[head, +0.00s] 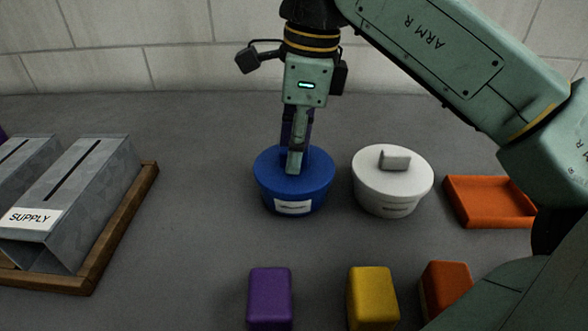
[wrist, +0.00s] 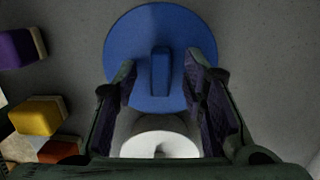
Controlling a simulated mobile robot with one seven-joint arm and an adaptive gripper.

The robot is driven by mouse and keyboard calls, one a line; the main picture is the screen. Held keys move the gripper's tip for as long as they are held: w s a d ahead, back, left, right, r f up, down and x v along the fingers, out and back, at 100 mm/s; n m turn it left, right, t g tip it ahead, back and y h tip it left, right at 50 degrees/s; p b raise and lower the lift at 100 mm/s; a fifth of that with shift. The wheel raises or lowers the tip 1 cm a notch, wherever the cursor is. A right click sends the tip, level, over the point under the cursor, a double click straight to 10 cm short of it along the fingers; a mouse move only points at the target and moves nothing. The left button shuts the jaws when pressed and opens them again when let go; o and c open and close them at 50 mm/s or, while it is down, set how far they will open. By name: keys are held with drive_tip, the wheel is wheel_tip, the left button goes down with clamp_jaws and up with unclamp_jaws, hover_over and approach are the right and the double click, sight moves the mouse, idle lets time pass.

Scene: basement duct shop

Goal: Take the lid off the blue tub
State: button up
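The blue tub (head: 290,195) stands upright on the grey surface with a white label on its front. Its blue lid (head: 262,166) is on it. In the wrist view the round lid (wrist: 125,38) shows a raised bar handle (wrist: 160,72) at its middle. My gripper (head: 296,165) points down over the lid, its fingertips low at the handle. In the wrist view my gripper (wrist: 162,68) has its two fingers apart, one on each side of the handle, with a gap on both sides. The head view hides most of the handle behind the fingers.
A white lidded tub (head: 392,190) stands close to the right of the blue one. An orange tray (head: 490,202) lies further right. Purple (head: 270,298), yellow (head: 372,298) and orange (head: 446,288) blocks sit in front. A wooden tray (head: 120,230) holds grey slotted boxes at left.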

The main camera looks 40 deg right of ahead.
drive_tip(key=shift+c, duration=0.2)
clamp_jaws()
drive_tip(key=shift+r, duration=0.15)
